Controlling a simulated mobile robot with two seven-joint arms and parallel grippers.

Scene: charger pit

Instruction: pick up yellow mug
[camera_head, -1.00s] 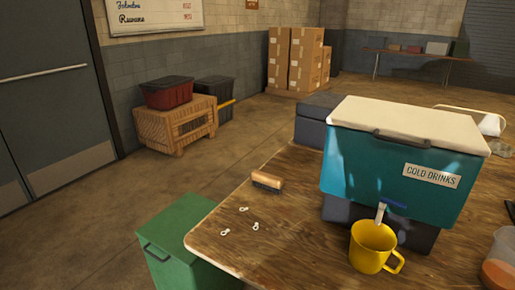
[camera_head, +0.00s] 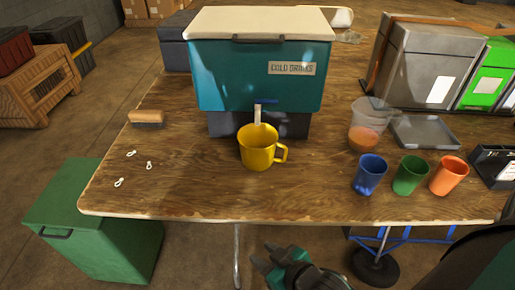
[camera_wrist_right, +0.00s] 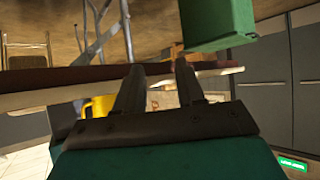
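The yellow mug (camera_head: 257,150) stands upright on the wooden table (camera_head: 200,195), just under the tap of the teal drinks cooler (camera_head: 262,82). Its handle points right and its open top faces up. Part of the mug also shows in the right wrist view (camera_wrist_right: 98,107), beyond the fingers and partly hidden. My right gripper (camera_head: 264,259) is below and in front of the table's front edge, well apart from the mug. In the right wrist view its two fingers (camera_wrist_right: 158,88) are spread with nothing between them. My left gripper is not in view.
Blue (camera_head: 369,175), green (camera_head: 410,176) and orange (camera_head: 448,177) cups stand right of the mug. A clear container (camera_head: 367,125) and grey tray (camera_head: 424,131) are behind them. A brush (camera_head: 146,118) lies left. A green bin (camera_head: 95,220) stands left of the table. Table left of the mug is mostly clear.

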